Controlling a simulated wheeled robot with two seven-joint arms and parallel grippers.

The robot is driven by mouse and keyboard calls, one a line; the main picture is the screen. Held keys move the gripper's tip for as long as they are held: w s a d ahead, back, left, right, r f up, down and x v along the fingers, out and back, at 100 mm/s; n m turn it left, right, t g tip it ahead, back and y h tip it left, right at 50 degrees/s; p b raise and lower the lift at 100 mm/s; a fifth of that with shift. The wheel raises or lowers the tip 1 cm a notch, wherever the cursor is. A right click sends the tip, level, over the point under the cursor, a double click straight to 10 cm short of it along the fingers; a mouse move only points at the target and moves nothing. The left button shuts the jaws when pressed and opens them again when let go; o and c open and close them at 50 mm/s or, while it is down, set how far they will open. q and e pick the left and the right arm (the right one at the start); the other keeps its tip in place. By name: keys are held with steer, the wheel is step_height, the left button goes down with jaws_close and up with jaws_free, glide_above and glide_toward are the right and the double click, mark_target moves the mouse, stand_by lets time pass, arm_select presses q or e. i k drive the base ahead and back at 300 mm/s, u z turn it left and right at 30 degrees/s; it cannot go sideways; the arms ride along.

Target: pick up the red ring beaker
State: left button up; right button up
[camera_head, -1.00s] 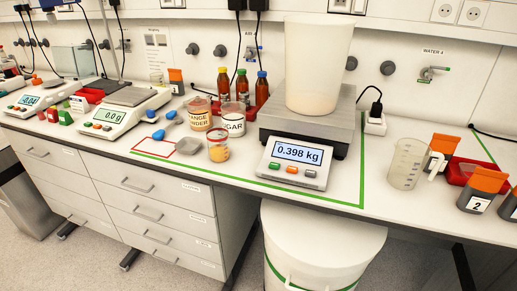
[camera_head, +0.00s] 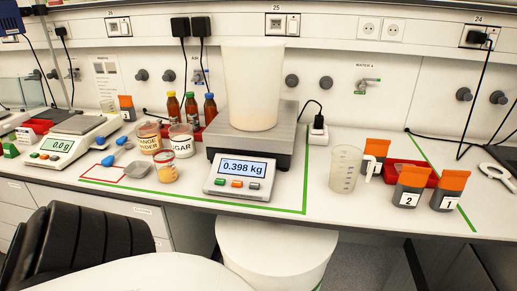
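A small clear beaker (camera_head: 165,166) with a reddish band near its rim and orange contents stands upright on the bench, in front of the two labelled jars. It is the likely red ring beaker, though the band is small in the picture. Neither of my grippers is in view.
Behind it are the orange powder jar (camera_head: 148,138) and the sugar jar (camera_head: 181,141). A scale (camera_head: 238,178) reading 0.398 kg, bearing a big bucket (camera_head: 252,88), stands to its right. Blue scoops (camera_head: 113,155) lie to its left. A clear jug (camera_head: 345,169) is farther right.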

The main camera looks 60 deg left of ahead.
mark_target(164, 159)
steer(key=z, duration=0.65)
steer(key=k, duration=1.65)
steer(key=u, duration=1.8)
steer(key=i, duration=0.25)
steer(key=u, duration=0.05)
